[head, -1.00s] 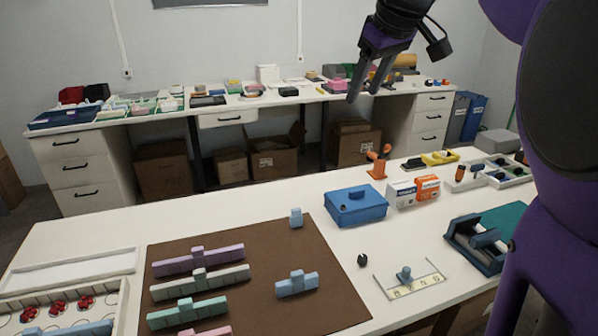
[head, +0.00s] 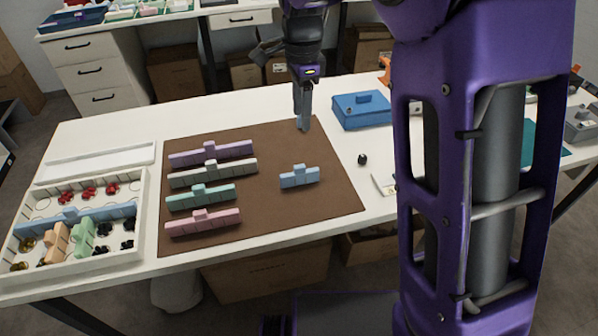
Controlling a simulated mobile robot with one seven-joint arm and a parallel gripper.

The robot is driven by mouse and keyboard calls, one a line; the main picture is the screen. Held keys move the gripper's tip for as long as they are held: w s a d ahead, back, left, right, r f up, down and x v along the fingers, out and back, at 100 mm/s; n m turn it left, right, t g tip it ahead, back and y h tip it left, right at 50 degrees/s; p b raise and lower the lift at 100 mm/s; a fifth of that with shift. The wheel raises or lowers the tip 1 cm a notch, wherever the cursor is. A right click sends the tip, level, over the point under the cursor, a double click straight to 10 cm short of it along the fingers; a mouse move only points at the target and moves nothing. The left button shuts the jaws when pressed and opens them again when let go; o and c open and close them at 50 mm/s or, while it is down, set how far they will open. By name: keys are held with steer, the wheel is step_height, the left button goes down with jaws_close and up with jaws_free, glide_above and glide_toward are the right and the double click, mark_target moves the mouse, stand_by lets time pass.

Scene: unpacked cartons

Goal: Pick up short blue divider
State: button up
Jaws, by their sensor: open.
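A short light-blue divider (head: 299,177) with a raised knob lies on the right part of the brown mat (head: 330,205). My gripper (head: 303,122) points straight down at the mat's back edge, beyond this divider and apart from it. The jaws are seen nearly edge-on, so the gap between them is hard to see. A smaller light-blue piece showed at that back edge earlier; my fingers now cover that spot, and I cannot tell whether they touch it.
Lilac (head: 211,153), grey (head: 212,173), teal (head: 201,196) and pink (head: 204,222) dividers lie on the mat's left. A white compartment tray (head: 148,205) holds a long blue divider (head: 75,217). A blue box (head: 362,110) stands right of my gripper.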

steer(key=b, duration=0.2)
glide_above(300, 166)
steer(key=shift+m, duration=0.3)
steer(key=f, duration=1.1)
steer(key=shift+s+f, duration=0.35)
steer(key=shift+s, duration=0.05)
steer(key=shift+w+f+b, duration=0.2)
steer(key=shift+f+b, duration=0.1)
steer(key=shift+f, duration=1.3)
steer(key=shift+w+f+b, duration=0.15)
steer(key=shift+f+b, duration=0.1)
steer(key=shift+f, duration=1.3)
jaws_close()
